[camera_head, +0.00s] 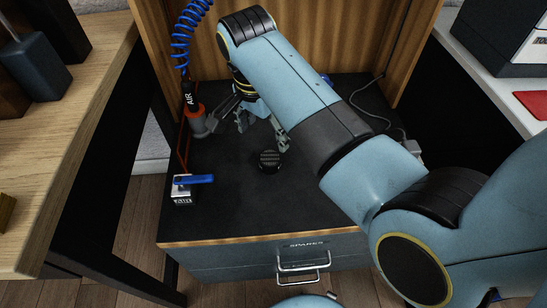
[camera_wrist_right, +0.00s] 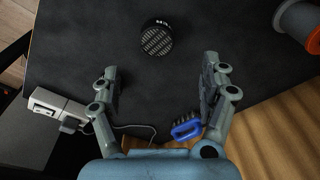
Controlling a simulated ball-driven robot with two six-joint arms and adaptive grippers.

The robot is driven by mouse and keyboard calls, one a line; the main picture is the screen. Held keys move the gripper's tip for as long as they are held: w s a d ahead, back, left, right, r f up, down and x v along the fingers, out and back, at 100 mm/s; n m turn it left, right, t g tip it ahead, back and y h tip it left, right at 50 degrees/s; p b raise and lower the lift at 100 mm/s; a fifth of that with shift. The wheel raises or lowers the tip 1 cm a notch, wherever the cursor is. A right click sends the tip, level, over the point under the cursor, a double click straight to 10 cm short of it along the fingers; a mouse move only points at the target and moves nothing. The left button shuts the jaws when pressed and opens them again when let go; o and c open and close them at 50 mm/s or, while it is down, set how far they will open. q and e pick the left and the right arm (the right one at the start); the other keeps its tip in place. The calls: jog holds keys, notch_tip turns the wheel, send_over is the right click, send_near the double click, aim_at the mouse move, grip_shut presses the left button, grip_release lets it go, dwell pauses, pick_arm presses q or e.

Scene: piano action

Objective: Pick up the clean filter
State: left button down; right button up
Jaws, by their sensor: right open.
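A small round black filter with a light mesh-patterned top (camera_head: 269,160) lies on the dark bench top, near its middle. I cannot tell from its look whether it is clean. It also shows in the right wrist view (camera_wrist_right: 156,38), at the top middle, beyond the fingertips. My right gripper (camera_head: 262,132) hangs over the bench just behind the filter, with its fingers spread and nothing between them. In the wrist view its two fingers (camera_wrist_right: 160,75) stand wide apart, and the filter is apart from both. My left gripper is not in view.
An orange and grey holder (camera_head: 198,122) with a blue coiled air hose (camera_head: 183,40) stands left.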

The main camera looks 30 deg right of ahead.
aim_at(270, 157)
jog(key=f, duration=0.1)
jog(key=f+b, duration=0.1)
jog(key=f, duration=0.3)
jog(key=shift+d+f+b, duration=0.15)
jog(key=shift+d+b, duration=0.15)
jog(key=shift+b, duration=0.05)
jog(key=f, duration=0.1)
jog(key=f+b, duration=0.2)
jog(key=f, duration=0.1)
jog(key=shift+s+d, duration=0.15)
jog(key=shift+d, duration=0.1)
jog(key=shift+f, duration=0.4)
jog(key=shift+r, duration=0.1)
jog(key=shift+c, duration=1.3)
jog(key=c, duration=0.9)
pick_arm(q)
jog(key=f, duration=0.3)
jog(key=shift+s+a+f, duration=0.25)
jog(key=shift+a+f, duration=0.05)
pick_arm(e)
jog(key=shift+c, duration=0.2)
